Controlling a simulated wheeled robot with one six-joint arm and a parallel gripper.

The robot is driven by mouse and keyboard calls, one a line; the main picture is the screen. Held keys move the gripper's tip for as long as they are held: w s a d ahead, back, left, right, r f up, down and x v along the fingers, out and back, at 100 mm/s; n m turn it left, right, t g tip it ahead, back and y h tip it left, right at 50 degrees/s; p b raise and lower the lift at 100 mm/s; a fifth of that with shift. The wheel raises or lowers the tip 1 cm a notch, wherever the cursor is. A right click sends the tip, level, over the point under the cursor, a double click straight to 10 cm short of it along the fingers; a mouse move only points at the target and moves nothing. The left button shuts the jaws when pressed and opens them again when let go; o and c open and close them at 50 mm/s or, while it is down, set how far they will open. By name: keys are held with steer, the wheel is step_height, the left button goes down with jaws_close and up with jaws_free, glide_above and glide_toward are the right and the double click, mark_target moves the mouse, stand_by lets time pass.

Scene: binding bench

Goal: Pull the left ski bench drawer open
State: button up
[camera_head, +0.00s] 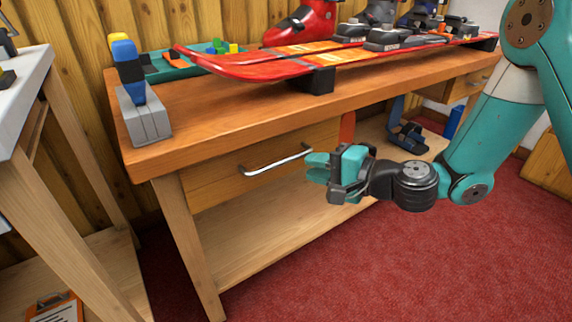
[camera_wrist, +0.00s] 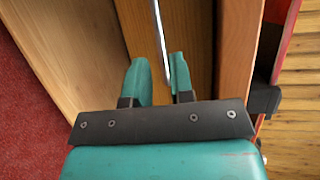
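The left ski bench drawer (camera_head: 222,182) has a light wooden front under the orange-brown bench top and looks closed. Its silver bar handle (camera_head: 275,163) runs across the front. My gripper (camera_head: 314,167) is at the right end of the handle, with its teal fingers pointing toward the drawer. In the wrist view the fingers (camera_wrist: 160,78) are apart, and the handle (camera_wrist: 160,40) lines up with the gap between them. I cannot tell whether the fingers touch the bar. Part of the drawer front's right side is hidden by my gripper.
Red skis (camera_head: 265,68) rest above the bench top (camera_head: 215,115) on black supports. A lower shelf (camera_head: 265,232) lies below the drawer. Red carpet in front is clear.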

mark_target(287, 162)
steer(key=x, duration=0.7)
steer(key=shift+w+a, duration=0.2)
steer(key=shift+a, duration=0.1)
jaws_close()
